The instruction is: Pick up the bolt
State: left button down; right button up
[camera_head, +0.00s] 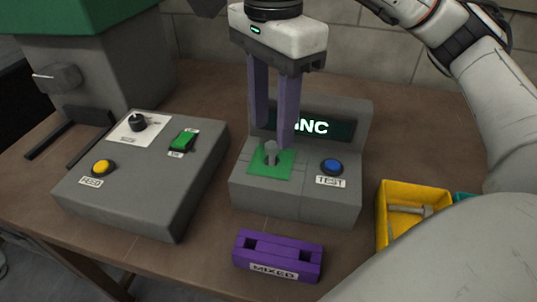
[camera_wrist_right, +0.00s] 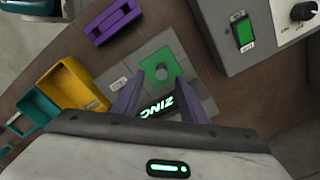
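A grey bolt (camera_head: 271,153) stands upright, head up, on the green pad (camera_head: 284,164) of the grey test station (camera_head: 262,197). In the right wrist view the bolt (camera_wrist_right: 162,72) shows as a round head just beyond the fingertips. My right gripper (camera_head: 274,138) points down over the pad with its two purple fingers apart and nothing between them that I can make out as gripped. Its fingers also show in the right wrist view (camera_wrist_right: 157,88). Another bolt (camera_head: 408,210) lies in the yellow bin (camera_head: 383,215). My left gripper is not in view.
The station's screen (camera_wrist_right: 158,107) reads ZINC, and a blue TEST button (camera_head: 332,167) is beside the pad. A purple MIXED block (camera_head: 277,262) lies in front. A grey control box (camera_head: 140,185) with yellow and green buttons stands left. A teal bin (camera_wrist_right: 30,112) adjoins the yellow one.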

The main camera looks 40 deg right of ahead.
aim_at(273, 144)
jog(key=f, duration=0.5)
jog(key=shift+w+d+f, duration=0.15)
jog(key=shift+d+f, duration=0.1)
jog(key=shift+f, duration=0.15)
grip_shut()
